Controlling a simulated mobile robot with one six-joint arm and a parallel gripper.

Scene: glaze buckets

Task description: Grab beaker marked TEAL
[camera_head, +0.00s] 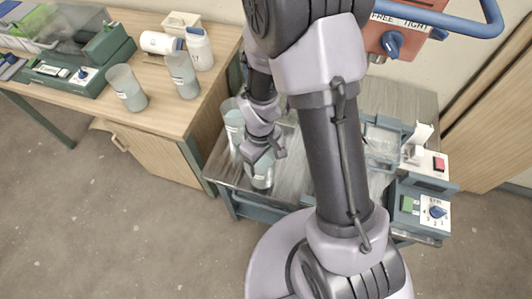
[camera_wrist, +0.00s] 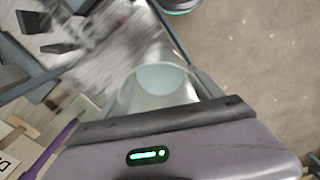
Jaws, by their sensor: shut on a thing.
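My gripper (camera_head: 264,153) is over the near left part of a grey cart top, shut on a clear beaker (camera_head: 262,176). In the wrist view the beaker (camera_wrist: 160,80) appears just beyond the gripper body, its round mouth showing a pale blue-green inside. Its label cannot be read in either view. I cannot tell whether its base touches the cart. Another beaker (camera_head: 235,124) with pale contents and a label stands on the cart to the left, partly behind my arm. Two more labelled beakers, one (camera_head: 127,88) and another (camera_head: 183,75), stand on the wooden desk; their writing is too small to read.
The cart top (camera_head: 222,167) also bears devices with a red switch (camera_head: 438,163) and a dial (camera_head: 437,211) at right. White bottles, one lying (camera_head: 160,43) and one upright (camera_head: 199,49), are on the desk. My arm hides the cart's middle. The floor in front is clear.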

